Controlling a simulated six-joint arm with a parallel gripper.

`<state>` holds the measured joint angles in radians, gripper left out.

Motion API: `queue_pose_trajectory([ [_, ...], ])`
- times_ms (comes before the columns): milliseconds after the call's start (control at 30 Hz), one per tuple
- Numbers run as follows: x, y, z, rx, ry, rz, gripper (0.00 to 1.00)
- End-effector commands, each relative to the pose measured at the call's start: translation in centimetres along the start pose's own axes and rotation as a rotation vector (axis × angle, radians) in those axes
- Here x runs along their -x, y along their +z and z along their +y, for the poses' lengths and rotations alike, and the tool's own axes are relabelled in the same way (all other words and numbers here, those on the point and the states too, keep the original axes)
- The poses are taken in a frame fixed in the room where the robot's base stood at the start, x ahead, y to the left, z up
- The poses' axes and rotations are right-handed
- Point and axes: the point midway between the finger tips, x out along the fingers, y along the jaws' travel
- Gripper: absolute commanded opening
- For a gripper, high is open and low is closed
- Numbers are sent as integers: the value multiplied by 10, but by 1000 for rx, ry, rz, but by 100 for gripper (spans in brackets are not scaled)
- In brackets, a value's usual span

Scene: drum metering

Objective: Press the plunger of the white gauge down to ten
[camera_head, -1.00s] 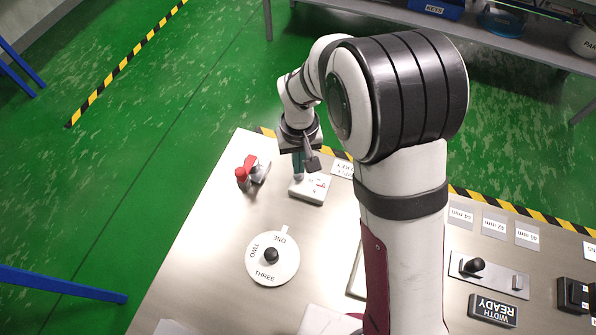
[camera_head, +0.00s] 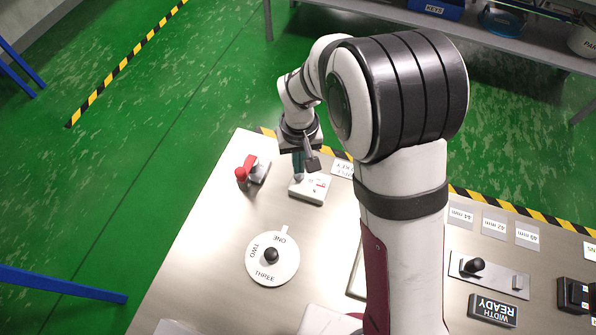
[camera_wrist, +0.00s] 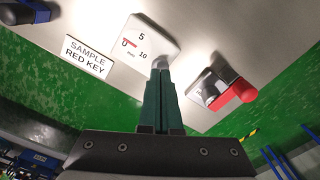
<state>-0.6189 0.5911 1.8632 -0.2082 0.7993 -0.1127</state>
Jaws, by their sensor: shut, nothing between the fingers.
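The white gauge (camera_head: 318,189) is a small square block near the far edge of the metal table. Its face also shows in the wrist view (camera_wrist: 138,36), with a printed 5, a 10 and a red pointer on the side away from the 10. The pointer's exact reading is too small to tell. My gripper (camera_head: 298,178) points down at the gauge's left part. In the wrist view the green fingers (camera_wrist: 160,74) are together and empty, their tips at the gauge's near edge.
A red-handled device (camera_head: 246,173) stands just left of the gauge. A white dial (camera_head: 287,262) with a black knob, marked ONE, TWO, THREE, lies nearer. A sign reading SAMPLE RED KEY (camera_wrist: 88,56) lies beside the gauge. Bare metal lies between gauge and dial.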

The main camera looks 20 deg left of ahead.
Motion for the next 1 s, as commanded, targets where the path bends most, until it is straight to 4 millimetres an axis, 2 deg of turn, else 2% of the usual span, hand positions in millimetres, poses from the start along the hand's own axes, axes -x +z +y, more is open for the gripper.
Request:
queue_pose_trajectory([
  [1000, -16, 0, 0, 0, 0, -1, 0],
])
